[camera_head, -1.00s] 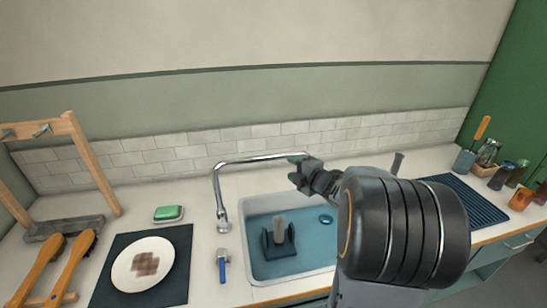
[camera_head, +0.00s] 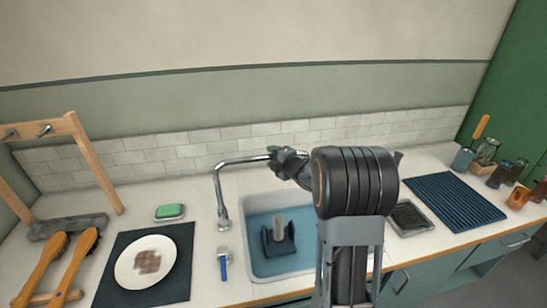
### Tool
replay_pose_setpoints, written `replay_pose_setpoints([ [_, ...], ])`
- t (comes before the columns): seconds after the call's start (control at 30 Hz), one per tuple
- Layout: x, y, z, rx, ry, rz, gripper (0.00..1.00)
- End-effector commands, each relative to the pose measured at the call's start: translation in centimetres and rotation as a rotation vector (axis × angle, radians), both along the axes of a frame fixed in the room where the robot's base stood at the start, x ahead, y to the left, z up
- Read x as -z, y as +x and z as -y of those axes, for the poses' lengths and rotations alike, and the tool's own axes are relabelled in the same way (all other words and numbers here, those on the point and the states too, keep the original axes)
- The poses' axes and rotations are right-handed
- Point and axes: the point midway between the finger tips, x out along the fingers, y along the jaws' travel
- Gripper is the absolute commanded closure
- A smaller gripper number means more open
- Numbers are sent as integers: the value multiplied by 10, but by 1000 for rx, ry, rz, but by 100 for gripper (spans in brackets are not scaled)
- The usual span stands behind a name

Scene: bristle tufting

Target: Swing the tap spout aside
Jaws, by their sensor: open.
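The chrome tap spout (camera_head: 243,161) rises from the counter left of the sink and bends over toward the right, above the back of the sink (camera_head: 245,262). My gripper (camera_head: 274,154) is at the right end of the spout, with its fingers close around or beside the tip. I cannot tell whether they touch it. The gripper is open. My arm covers the right part of the sink.
A rack holding a pale upright object (camera_head: 278,228) stands in the sink. A plate (camera_head: 146,261) on a dark mat and a green soap (camera_head: 169,211) lie left. A ribbed blue mat (camera_head: 455,200) lies right.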

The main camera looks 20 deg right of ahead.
Motion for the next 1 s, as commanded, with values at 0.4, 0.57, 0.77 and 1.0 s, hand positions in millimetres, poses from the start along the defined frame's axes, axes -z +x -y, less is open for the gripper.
replay_pose_setpoints([
  [0.4,0,0,0,0,0,0,79],
  [0.57,0,0,0,0,0,0,95],
  [0.77,0,0,0,0,1,0,100],
  [1.0,0,4,-5,-23,2,-2,100],
])
